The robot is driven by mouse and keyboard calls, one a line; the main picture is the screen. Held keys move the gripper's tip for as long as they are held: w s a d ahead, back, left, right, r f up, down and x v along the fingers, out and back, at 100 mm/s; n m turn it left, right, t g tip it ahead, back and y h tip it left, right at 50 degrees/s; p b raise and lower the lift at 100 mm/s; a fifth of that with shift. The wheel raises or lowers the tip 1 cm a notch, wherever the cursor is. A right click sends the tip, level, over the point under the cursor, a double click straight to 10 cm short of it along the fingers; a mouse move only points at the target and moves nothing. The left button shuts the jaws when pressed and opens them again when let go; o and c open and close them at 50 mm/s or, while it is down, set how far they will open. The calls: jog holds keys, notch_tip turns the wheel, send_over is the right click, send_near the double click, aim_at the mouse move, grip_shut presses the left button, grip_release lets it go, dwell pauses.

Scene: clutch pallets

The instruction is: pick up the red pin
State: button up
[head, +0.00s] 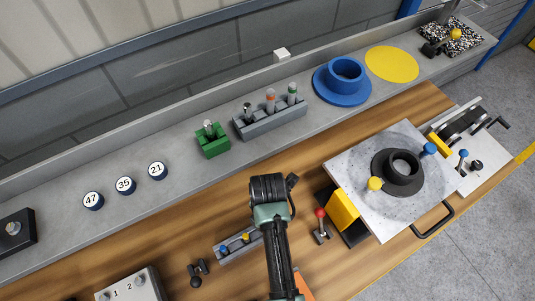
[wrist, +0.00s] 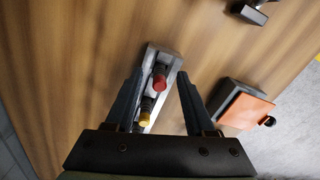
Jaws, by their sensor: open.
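The red pin (wrist: 158,80) stands in a narrow grey rack (wrist: 171,58) in the wrist view. A yellow pin (wrist: 146,112) stands beside it in the same rack. My gripper (wrist: 159,76) is open and empty, with one finger on each side of the rack. The red pin shows between the fingers, apparently farther from the camera than their tips; no contact is visible. In the head view the grey rack (head: 226,253) lies on the wooden bench with the yellow pin (head: 245,237) and a blue pin (head: 224,250). My arm hides the red pin and gripper there.
An orange-topped block (wrist: 247,110) lies right of the rack in the wrist view. In the head view, a red-knobbed lever (head: 321,228) and a pale plate (head: 345,163) stand to the right. A dark lever (head: 197,273) stands left of the rack. Bare wood separates them.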

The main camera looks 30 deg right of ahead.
jog(key=shift+c, duration=0.2)
grip_shut()
jog(key=shift+r, duration=0.1)
